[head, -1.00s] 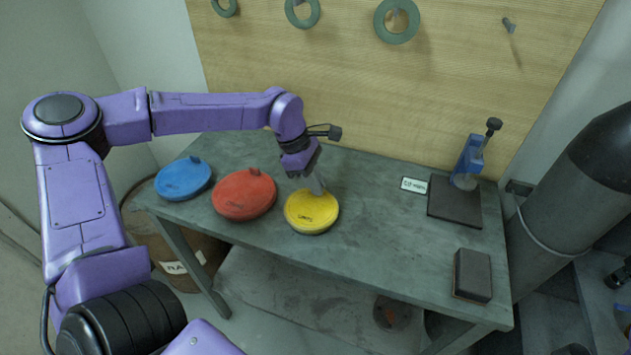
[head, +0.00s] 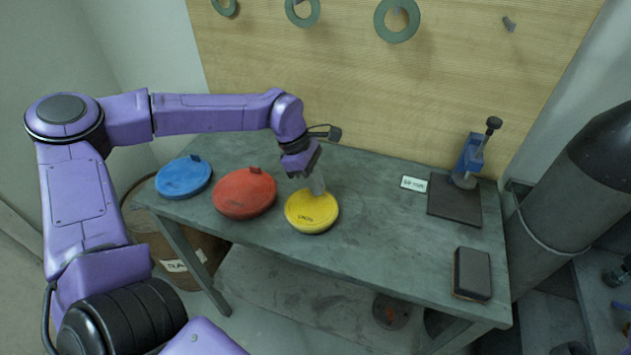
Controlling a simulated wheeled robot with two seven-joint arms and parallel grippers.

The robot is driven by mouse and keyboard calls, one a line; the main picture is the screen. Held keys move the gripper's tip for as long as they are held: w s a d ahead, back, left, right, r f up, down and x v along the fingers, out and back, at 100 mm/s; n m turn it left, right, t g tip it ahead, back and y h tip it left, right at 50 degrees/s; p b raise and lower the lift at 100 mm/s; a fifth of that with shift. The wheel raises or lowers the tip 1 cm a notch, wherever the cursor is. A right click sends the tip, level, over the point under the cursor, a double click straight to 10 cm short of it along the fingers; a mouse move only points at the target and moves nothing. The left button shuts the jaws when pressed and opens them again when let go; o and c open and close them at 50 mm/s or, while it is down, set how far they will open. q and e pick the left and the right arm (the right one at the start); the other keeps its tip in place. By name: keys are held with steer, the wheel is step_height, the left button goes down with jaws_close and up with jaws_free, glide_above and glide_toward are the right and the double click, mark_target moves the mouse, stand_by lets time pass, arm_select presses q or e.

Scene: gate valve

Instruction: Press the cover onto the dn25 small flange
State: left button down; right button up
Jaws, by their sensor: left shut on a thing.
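The yellow round cover (head: 312,213), with small dark lettering on its top, lies flat near the front edge of the grey table. My left gripper (head: 317,185) points down at the cover's back edge and is shut there, on what looks like the yellow cover's raised tab. The fingers hide most of that tab. A flange under the cover cannot be made out. A red round cover (head: 244,194) and a blue round cover (head: 183,178), each with a tab, lie to the left. My right gripper is not in view.
The grey table (head: 385,235) is clear right of the yellow cover. Toward its right end are a small label (head: 414,184), a blue clamp-like tool on a dark plate (head: 454,202), and a dark block (head: 472,273). Green rings (head: 397,20) hang on the wooden wall.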

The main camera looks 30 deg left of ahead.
arm_select(q)
steer(key=c, duration=1.2)
jaws_free()
steer(key=b+v, duration=0.1)
steer(key=v, duration=0.9)
steer(key=shift+a+r, duration=0.15)
steer(key=shift+r, duration=0.15)
steer(key=shift+s, duration=0.1)
